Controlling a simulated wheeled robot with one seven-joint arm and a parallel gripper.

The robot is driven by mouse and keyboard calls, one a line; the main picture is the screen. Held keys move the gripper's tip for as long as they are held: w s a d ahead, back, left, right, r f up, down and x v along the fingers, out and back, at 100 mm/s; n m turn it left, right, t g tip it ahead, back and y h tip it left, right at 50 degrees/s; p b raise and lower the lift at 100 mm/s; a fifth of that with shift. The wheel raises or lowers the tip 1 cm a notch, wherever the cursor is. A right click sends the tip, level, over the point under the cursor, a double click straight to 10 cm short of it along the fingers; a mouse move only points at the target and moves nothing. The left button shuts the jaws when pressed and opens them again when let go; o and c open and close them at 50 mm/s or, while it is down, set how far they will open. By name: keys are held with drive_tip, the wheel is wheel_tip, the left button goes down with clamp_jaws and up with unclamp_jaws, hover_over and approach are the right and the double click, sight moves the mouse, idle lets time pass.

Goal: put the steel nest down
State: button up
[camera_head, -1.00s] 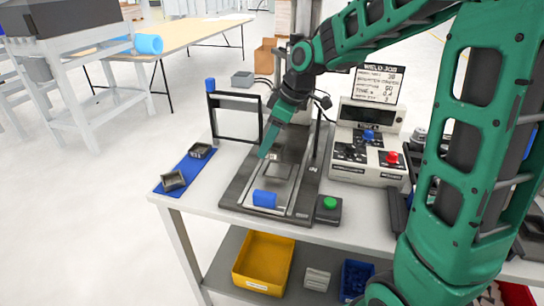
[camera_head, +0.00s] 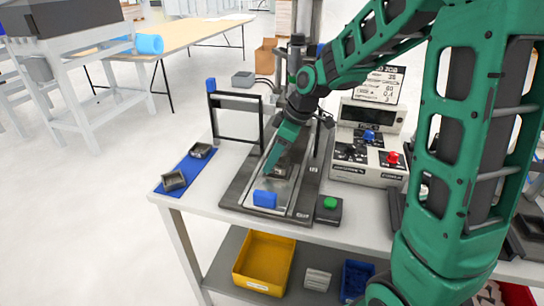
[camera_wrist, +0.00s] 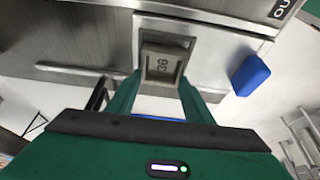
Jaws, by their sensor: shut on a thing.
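The steel nest (camera_wrist: 162,66), a small grey square block with a recessed face and dark digits, sits between the fingertips of my gripper (camera_wrist: 162,80) in the wrist view. My gripper is shut on it. In the head view my gripper (camera_head: 274,168) points down over the grey fixture plate (camera_head: 306,196), and the nest (camera_head: 281,172) is partly hidden by the fingers. The nest appears over or within the plate's lighter square area; I cannot tell whether it touches.
A blue block (camera_head: 265,199) sits at the plate's front. A black frame (camera_head: 236,139) stands behind left. A blue mat (camera_head: 186,169) with two grey trays lies at left. A green-button box (camera_head: 329,208) and control unit (camera_head: 368,150) stand at right.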

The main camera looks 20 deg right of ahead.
drive_tip(key=shift+f, duration=0.35)
drive_tip(key=o, duration=1.3)
drive_tip(key=shift+o, duration=0.2)
drive_tip(key=shift+r, duration=0.25)
drive_tip(key=v, duration=1.3)
drive_tip(key=s+d+f+m+g+h, duration=0.1)
drive_tip(key=s+d+m, duration=0.3)
drive_tip(key=s, duration=0.5)
drive_tip(key=s+d+f+m+g+h, duration=0.1)
drive_tip(key=s+d+f+m, duration=0.3)
drive_tip(key=s+m, duration=0.3)
drive_tip(key=s+d+f+m+g+h, duration=0.1)
drive_tip(key=s+d+f+m, duration=0.2)
drive_tip(key=s, duration=0.9)
drive_tip(key=d+m, duration=0.2)
drive_tip(key=m, duration=0.1)
drive_tip(key=shift+s+h, duration=0.2)
drive_tip(key=shift+h, duration=0.1)
